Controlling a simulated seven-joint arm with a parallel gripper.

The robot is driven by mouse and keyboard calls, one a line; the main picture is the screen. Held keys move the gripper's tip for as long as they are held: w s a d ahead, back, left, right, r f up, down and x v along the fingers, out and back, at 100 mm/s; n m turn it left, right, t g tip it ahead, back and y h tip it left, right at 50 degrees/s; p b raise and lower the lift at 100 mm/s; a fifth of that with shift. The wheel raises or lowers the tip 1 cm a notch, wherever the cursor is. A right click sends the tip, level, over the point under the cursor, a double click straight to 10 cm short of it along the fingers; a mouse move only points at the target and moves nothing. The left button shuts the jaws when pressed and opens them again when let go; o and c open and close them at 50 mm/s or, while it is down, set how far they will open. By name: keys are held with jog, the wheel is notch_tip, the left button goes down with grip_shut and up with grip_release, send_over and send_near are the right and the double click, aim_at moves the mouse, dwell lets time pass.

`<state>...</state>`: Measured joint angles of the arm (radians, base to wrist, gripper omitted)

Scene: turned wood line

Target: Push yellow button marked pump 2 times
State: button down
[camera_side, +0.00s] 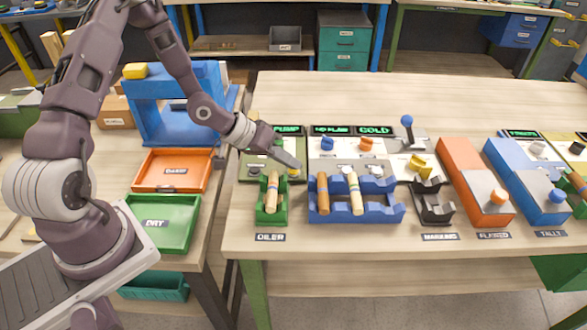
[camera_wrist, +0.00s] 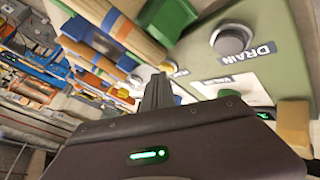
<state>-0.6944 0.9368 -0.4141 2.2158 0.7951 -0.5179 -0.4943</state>
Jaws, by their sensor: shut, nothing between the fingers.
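The green panel (camera_side: 246,174) stands at the left of the bench, with a lit PUMP display (camera_side: 287,130) behind it. A small yellow button (camera_side: 294,173) shows at the panel's right, partly hidden by my gripper (camera_side: 298,166). My gripper is shut and empty, its fingertips low over that button; I cannot tell whether they touch it. In the wrist view the shut fingers (camera_wrist: 157,78) point towards a small yellow cap (camera_wrist: 169,67). A grey round button (camera_wrist: 231,40) labelled DRAIN sits on the same panel. The pump label itself is not readable.
A green holder (camera_side: 262,214) with a wooden piece (camera_side: 272,190) stands just in front of the panel. A blue rack (camera_side: 386,210) with two turned pieces is to its right. Orange (camera_side: 141,186) and green (camera_side: 137,243) trays lie left.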

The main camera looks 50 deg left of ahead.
aim_at(290, 171)
jog(key=shift+r, duration=0.1)
dwell(0.3)
jog(key=shift+r, duration=0.7)
jog(key=shift+r, duration=2.5)
jog(key=shift+r, duration=0.1)
dwell(0.4)
notch_tip(290, 171, up, 4)
jog(key=shift+f, duration=0.25)
